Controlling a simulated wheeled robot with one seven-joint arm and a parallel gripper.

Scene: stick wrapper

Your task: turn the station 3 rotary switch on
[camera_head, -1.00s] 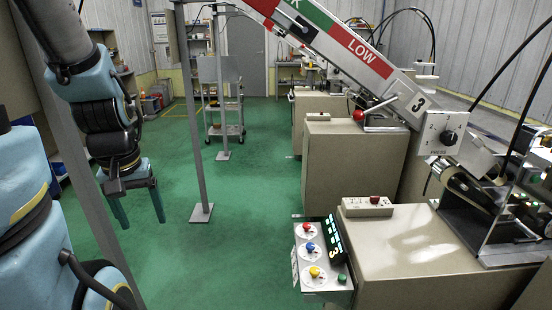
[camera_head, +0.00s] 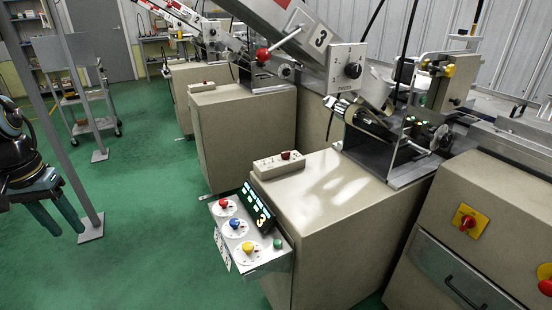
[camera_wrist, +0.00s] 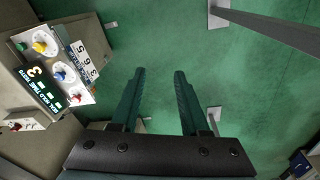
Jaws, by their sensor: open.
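My gripper (camera_head: 62,222) hangs at the left edge of the head view over green floor. It is open and empty; the wrist view also shows its parted fingers (camera_wrist: 159,78). The station 3 control box (camera_head: 262,264), with red (camera_head: 223,204), blue (camera_head: 235,223) and yellow (camera_head: 248,247) knobs on white dials, stands well to its right. A black knob (camera_head: 353,70) sits on the grey panel beside the number 3. A red rotary switch on a yellow plate (camera_head: 467,221) is on the right-hand cabinet. I cannot tell which is the station 3 rotary switch.
The beige station cabinet (camera_head: 330,240) carries a small box with a red button (camera_head: 279,162). A grey post (camera_head: 90,225) stands near my gripper. A trolley (camera_head: 88,110) is behind it. Green floor (camera_head: 150,255) is clear between gripper and control box.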

